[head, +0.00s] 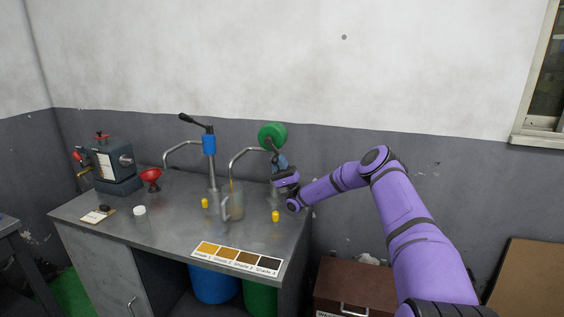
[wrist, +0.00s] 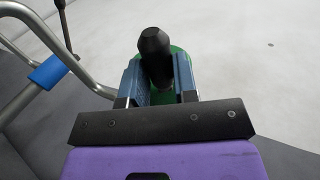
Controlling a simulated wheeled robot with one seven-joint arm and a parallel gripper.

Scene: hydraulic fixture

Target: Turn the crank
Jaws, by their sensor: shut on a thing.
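The crank belongs to the green round pump head (head: 272,136) at the right back of the metal bench. Its black handle (wrist: 155,50) stands between my gripper's fingers in the wrist view, with the green body (wrist: 178,52) behind it. My gripper (head: 281,161) is at the front of the green pump in the head view, shut on the crank handle. The fingers hide part of the handle, and the contact is too small to make out in the head view.
A blue pump (head: 209,146) with a black lever and bent pipe stands left of the crank. A brown chest (head: 352,285) stands right.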

